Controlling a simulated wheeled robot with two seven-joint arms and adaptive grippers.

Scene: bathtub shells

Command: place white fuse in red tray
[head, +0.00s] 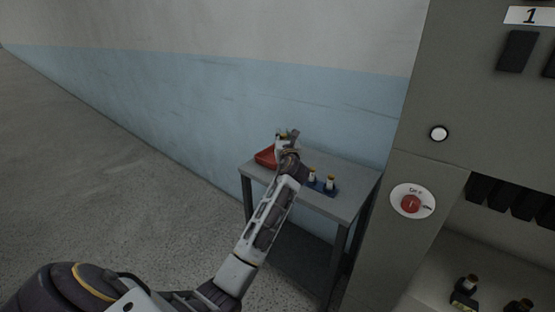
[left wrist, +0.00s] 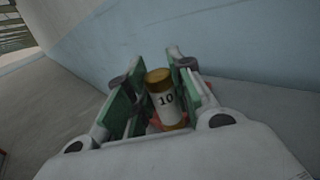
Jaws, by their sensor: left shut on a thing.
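My left gripper (head: 287,138) is above the small grey table, over or close to the red tray (head: 265,157). In the left wrist view the gripper (left wrist: 160,100) is shut on a white fuse (left wrist: 166,100) with gold ends and the number 10. The fuse stands lengthwise between the green finger pads. A bit of red shows behind it, and my gripper and wrist hide part of the tray in the head view. My right gripper is in neither view.
A blue holder (head: 322,188) with fuses stands on the grey table (head: 345,207), right of the tray. A grey cabinet (head: 375,245) with a red switch (head: 411,204) rises close on the right. More fuses sit in its lower opening. A blue and white wall is behind the table. Open floor lies left.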

